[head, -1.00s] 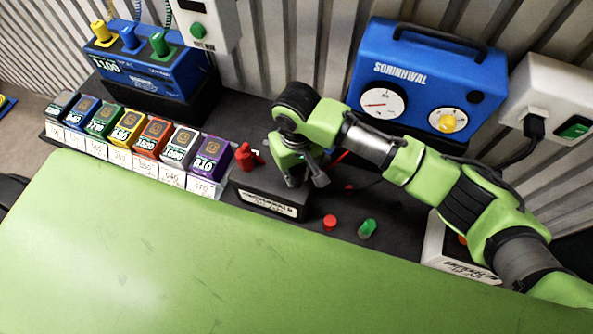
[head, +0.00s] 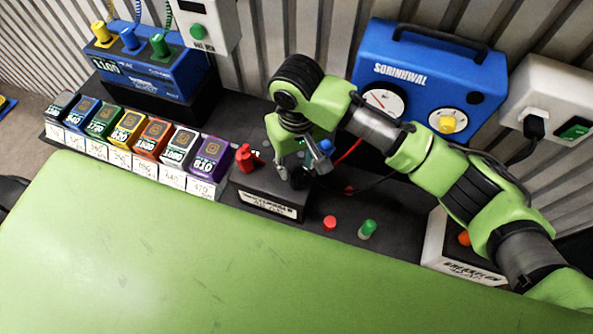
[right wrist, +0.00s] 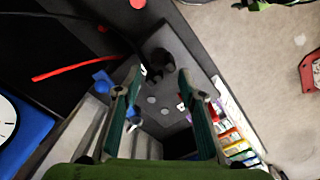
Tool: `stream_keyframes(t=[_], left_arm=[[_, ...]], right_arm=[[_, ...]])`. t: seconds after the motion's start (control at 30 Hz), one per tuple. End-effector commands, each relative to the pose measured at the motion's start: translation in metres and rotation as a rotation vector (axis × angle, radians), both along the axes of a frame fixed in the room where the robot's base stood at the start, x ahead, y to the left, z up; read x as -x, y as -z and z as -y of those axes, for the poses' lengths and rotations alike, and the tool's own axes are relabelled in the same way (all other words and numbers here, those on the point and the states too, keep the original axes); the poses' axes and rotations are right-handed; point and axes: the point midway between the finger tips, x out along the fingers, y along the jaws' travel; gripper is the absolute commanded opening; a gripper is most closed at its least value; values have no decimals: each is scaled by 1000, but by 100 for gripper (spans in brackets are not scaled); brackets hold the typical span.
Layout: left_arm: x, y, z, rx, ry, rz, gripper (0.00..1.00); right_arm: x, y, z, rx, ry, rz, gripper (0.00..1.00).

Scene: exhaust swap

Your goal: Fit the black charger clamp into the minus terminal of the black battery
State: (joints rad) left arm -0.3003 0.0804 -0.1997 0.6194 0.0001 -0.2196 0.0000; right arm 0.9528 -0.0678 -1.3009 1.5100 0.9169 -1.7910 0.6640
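The black battery (head: 265,197) lies in the middle of the dark shelf. The red clamp (head: 246,157) stands at its left end. My right gripper (head: 302,165) is over the battery's right end. In the right wrist view its two fingers (right wrist: 159,70) are apart and open. The black charger clamp (right wrist: 160,63) stands on the battery's top between and beyond the fingertips, with its cable running up left. In the head view it shows as a dark shape (head: 298,180) under the gripper. I cannot tell how deep it sits in the minus terminal. My left gripper is not in view.
The blue charger (head: 420,85) stands behind, right. A row of colored boxes (head: 127,129) is on the left. A red cap (head: 330,223) and a green cap (head: 367,229) lie right of the battery. The green table (head: 190,260) in front is clear.

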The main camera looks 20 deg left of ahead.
Motion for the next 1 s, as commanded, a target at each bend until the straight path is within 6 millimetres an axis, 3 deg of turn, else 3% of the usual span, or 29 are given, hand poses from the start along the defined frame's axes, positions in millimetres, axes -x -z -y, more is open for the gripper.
stream_keyframes(t=[0.1,0.33,1.0], left_arm=[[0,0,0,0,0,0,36],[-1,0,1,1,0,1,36],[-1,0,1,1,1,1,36]], right_arm=[[0,-25,-1,-3,-2,2,37],[0,-53,0,-1,0,-1,37],[0,-58,0,1,0,-2,37]])
